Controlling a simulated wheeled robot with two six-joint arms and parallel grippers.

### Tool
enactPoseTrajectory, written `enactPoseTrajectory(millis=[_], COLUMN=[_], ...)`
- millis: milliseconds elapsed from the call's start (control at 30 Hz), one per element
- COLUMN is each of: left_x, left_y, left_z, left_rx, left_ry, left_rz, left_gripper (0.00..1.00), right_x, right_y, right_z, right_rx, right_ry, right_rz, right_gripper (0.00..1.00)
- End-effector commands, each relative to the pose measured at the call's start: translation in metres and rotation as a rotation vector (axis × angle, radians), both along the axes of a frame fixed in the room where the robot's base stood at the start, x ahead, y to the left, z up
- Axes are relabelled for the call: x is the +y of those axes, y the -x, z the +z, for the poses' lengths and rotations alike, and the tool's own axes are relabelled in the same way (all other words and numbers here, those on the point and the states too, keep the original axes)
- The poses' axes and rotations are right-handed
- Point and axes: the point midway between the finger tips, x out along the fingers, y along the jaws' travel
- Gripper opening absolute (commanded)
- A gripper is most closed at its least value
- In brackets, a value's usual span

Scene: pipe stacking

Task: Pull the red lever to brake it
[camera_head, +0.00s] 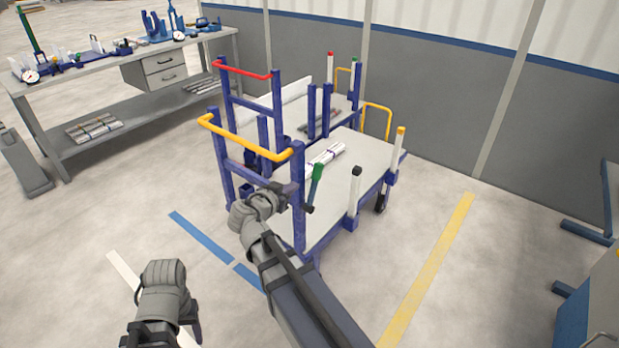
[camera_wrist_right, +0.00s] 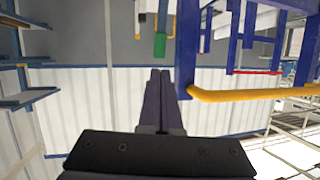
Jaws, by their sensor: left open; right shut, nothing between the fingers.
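I cannot clearly make out a red lever. The red parts in the head view are a red handrail (camera_head: 243,70) and a red-topped white post (camera_head: 330,65), both on the far cart. A green-topped post (camera_head: 317,180) stands near the front of the near cart (camera_head: 335,208); it also shows beyond my fingers in the right wrist view (camera_wrist_right: 160,45). My right gripper (camera_wrist_right: 160,72) is shut and empty beside the blue frame post (camera_head: 298,190), below the yellow handrail (camera_head: 250,145). My left gripper (camera_head: 195,322) is open, low over the floor and away from the carts.
A workbench (camera_head: 80,78) with tools and drawers stands at the back left. The floor on the right is clear around a yellow stripe (camera_head: 430,265).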

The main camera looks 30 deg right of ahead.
Motion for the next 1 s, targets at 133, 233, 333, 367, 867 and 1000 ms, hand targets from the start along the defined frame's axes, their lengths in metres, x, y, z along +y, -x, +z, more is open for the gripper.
enactPoseTrajectory(millis=[133,233,333,367,867,1000], left_x=[0.0,0.0,0.0,0.0,0.0,0.0], left_y=[0.0,0.0,0.0,0.0,0.0,0.0], left_z=[0.0,0.0,-0.001,-0.002,-0.034,-0.041], left_rx=[0.0,0.0,0.0,0.0,0.0,0.0], left_ry=[0.0,0.0,0.0,0.0,0.0,0.0], left_rz=[0.0,0.0,0.0,0.0,0.0,0.0], left_gripper=[0.57,0.57,0.57,0.57,0.57,0.57], right_x=[0.0,0.0,-0.002,-0.003,-0.073,-0.09], right_y=[0.0,0.0,-0.001,-0.002,-0.052,-0.063], right_z=[0.001,0.0,-0.001,-0.002,-0.035,-0.041], right_rx=[-0.002,-0.001,0.0,0.0,0.0,0.0], right_ry=[0.0,0.0,0.0,0.0,0.0,0.0], right_rz=[-0.001,0.0,-0.001,-0.001,-0.003,-0.002], right_gripper=[0.0,0.0,0.0,0.0,0.0,0.0])
